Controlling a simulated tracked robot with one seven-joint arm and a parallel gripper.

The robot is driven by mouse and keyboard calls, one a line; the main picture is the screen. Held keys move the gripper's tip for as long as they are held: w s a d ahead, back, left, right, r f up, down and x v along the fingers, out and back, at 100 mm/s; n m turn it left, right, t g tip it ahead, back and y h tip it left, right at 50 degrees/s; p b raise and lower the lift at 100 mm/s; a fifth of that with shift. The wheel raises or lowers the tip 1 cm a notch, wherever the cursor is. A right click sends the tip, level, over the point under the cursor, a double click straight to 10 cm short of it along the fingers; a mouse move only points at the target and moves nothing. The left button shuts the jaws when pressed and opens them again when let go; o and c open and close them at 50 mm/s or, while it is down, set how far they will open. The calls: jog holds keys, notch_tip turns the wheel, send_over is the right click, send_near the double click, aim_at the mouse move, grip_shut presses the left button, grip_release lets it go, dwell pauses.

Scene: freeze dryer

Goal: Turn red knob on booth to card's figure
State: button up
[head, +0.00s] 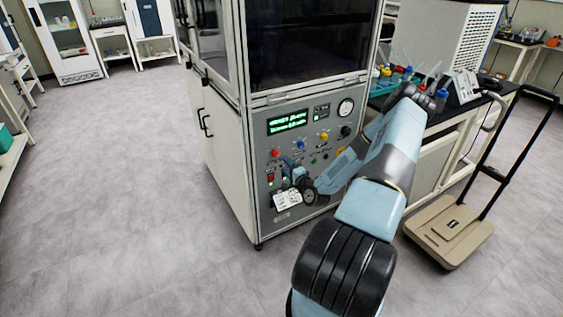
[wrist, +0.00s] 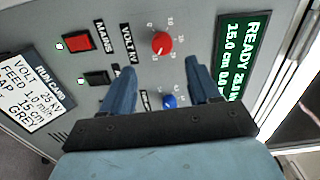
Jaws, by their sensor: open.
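The red knob (wrist: 161,43) sits on the grey booth panel, labelled VOLT kV, with a numbered scale around it. It also shows in the head view (head: 275,153). My gripper (wrist: 158,68) is open in front of the panel. Its fingertips are below the red knob in the wrist view, and nothing is between them touching the knob. The run card (wrist: 34,92) is on the panel at the left; its VOLT line seems to read 26, with part blurred. The green display (wrist: 238,55) reads READY and about 21.0.
A blue knob (wrist: 169,101) lies between my fingers in the wrist view, behind them. A red MAINS switch (wrist: 77,43) and a dark switch (wrist: 96,78) are left. A yellow knob (head: 324,136) is further right. A trolley (head: 450,234) stands right; the left floor is clear.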

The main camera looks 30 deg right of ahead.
jog(key=shift+s+d, duration=0.1)
jog(key=shift+s, duration=2.6)
jog(key=w+a+r+n+g+y, duration=0.1)
jog(key=w+a+r+n+g, duration=0.1)
jog(key=r+n+g, duration=0.3)
jog(key=w+a+r+n+g, duration=0.2)
jog(key=r+n, duration=0.3)
jog(key=r, duration=0.2)
jog(key=s+a+r+n+g+h, duration=0.2)
jog(key=s+a+r, duration=0.1)
jog(key=r, duration=0.7)
jog(key=s+a+r+n+g+h, duration=0.1)
jog(key=s+a+r, duration=0.2)
jog(key=r, duration=0.6)
jog(key=s+a+r+n+g, duration=0.1)
jog(key=s+a+r, duration=0.3)
jog(key=s+r, duration=0.25)
jog(key=s+a+r+n, duration=0.1)
jog(key=s+a+r, duration=0.3)
jog(key=s+r, duration=0.25)
jog(key=s+a+r+n, duration=0.1)
jog(key=s+a+r, duration=0.1)
jog(key=s, duration=0.6)
jog(key=s+a+r+n+g+y, duration=0.1)
jog(key=s+a, duration=0.3)
jog(key=s, duration=0.4)
jog(key=shift+s+r, duration=0.4)
